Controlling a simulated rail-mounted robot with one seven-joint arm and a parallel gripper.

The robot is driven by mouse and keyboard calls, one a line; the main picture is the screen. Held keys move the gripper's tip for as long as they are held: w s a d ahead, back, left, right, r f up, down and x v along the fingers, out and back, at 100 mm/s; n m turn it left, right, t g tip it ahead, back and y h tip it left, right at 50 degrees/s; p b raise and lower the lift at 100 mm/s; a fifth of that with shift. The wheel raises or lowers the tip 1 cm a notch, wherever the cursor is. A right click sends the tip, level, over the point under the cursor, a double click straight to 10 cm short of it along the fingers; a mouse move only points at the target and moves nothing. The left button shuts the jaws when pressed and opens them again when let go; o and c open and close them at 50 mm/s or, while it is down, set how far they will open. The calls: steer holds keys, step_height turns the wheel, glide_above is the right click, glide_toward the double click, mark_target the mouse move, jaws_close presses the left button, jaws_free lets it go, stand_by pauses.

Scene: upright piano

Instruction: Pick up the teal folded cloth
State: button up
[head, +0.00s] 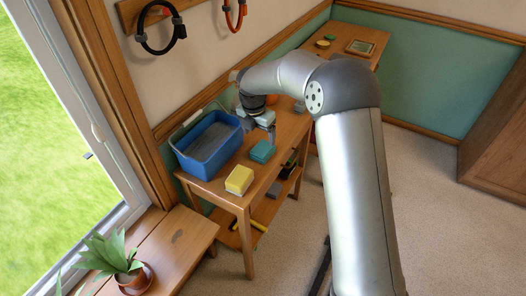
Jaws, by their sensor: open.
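The teal folded cloth (262,151) lies on the wooden table, near its right edge. The cloth's top and front are in plain view.
A blue bin (187,160) stands left of the cloth, and a yellow block (240,178) lies in front of it. An orange object (271,99) is partly hidden behind my gripper. A potted plant (131,278) stands at the lower left. Items sit on the lower shelf.

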mark_target(263, 148)
steer(key=shift+w+d+f+p, duration=0.1)
steer(key=shift+w+d+f, duration=0.15)
steer(key=shift+f, duration=1.05)
steer(key=shift+w+d+f+p, duration=0.15)
steer(key=shift+w+d+f, duration=0.05)
steer(key=shift+f, duration=1.1)
steer(key=shift+w+d+f+p, duration=0.1)
steer(key=shift+w+d+f, duration=0.15)
steer(key=shift+f, duration=1.05)
steer(key=shift+f, duration=0.25)
steer(key=c, duration=1.1)
